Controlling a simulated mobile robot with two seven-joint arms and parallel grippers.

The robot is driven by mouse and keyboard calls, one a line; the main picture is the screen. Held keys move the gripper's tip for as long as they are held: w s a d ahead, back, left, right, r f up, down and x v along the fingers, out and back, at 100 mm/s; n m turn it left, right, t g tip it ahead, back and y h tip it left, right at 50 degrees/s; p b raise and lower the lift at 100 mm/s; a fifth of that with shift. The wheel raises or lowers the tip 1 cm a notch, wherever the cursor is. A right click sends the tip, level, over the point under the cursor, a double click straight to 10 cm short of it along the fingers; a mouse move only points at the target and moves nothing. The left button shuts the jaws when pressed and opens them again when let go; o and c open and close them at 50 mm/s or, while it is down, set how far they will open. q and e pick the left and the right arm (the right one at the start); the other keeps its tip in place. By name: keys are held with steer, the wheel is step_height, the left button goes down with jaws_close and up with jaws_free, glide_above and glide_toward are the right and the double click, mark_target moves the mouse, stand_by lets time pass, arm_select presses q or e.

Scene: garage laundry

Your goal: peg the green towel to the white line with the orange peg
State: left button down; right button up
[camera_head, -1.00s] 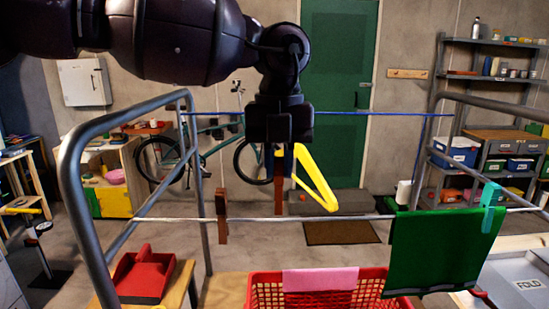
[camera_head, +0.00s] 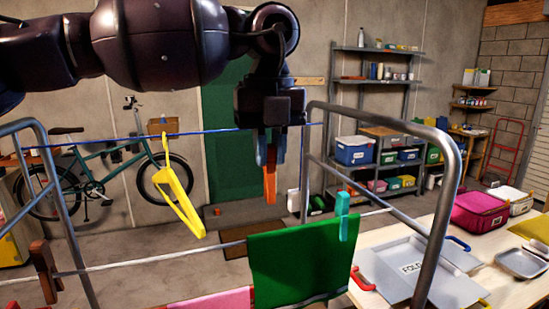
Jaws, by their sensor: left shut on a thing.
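My left gripper (camera_head: 268,145) is shut on the orange peg (camera_head: 270,188), which hangs upright below the fingers. In the picture the peg's lower end is just above the top edge of the green towel (camera_head: 300,265), near its left part, and looks apart from it. The towel hangs over the white line (camera_head: 120,263). A teal peg (camera_head: 343,217) sits on the towel's top edge at its right end. My right gripper is not in view.
A brown peg (camera_head: 43,270) is on the white line at the left. A yellow hanger (camera_head: 178,195) hangs from the blue line (camera_head: 100,146). A pink cloth (camera_head: 225,301) is at the bottom. The rack's grey metal frame (camera_head: 440,215) rises at the right, by a table with a folding board (camera_head: 415,270).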

arm_select(q)
steer(key=shift+w+n, duration=0.1)
steer(key=shift+n, duration=0.2)
steer(key=shift+a, duration=0.4)
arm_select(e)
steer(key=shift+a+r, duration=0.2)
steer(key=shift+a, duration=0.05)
arm_select(q)
steer(key=shift+d, duration=0.1)
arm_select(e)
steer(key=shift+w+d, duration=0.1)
arm_select(q)
steer(key=shift+f+b, duration=0.15)
steer(key=shift+b, duration=0.35)
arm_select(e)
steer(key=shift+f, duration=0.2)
